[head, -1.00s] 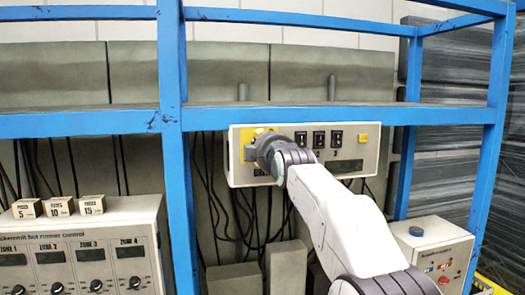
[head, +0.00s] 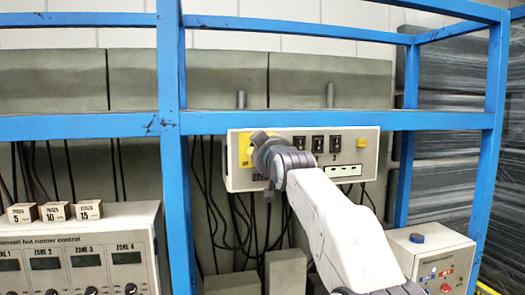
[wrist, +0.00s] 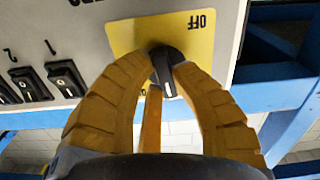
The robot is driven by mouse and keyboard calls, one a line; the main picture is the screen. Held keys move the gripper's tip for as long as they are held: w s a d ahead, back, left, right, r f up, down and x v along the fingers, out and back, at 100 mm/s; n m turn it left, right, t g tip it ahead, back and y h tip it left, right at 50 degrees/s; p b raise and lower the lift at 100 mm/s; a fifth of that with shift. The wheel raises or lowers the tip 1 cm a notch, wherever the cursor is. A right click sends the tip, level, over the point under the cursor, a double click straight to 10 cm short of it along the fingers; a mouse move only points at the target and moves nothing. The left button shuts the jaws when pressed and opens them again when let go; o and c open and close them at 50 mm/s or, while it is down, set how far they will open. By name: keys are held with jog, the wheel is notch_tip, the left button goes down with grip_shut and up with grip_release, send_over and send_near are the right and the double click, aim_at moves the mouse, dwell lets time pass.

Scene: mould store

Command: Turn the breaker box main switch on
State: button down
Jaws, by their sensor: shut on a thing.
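The breaker box (head: 235,180) is a cream panel on the blue rack. Its main switch (wrist: 165,76) is a dark rotary knob with a pale line on it, set on a yellow plate (wrist: 125,35). The plate carries the word OFF, upside down in the wrist view. My gripper (head: 258,147) is at the left end of the box. Its yellow fingers (wrist: 162,80) are shut on the knob from both sides in the wrist view. In the head view my gripper hides the knob and part of the yellow plate (head: 245,150).
Several black rocker switches (head: 318,144) and a small yellow button (head: 361,143) sit right of my gripper on the box. A control unit (head: 90,255) and a button box (head: 430,248) stand lower left and right. Cables hang behind.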

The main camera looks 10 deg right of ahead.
jog(key=shift+m, duration=0.6)
jog(key=c, duration=1)
grip_release()
jog(key=shift+c, duration=0.2)
jog(key=shift+s, duration=0.1)
jog(key=s, duration=1.1)
jog(key=shift+s, duration=0.4)
jog(key=shift+a, duration=0.1)
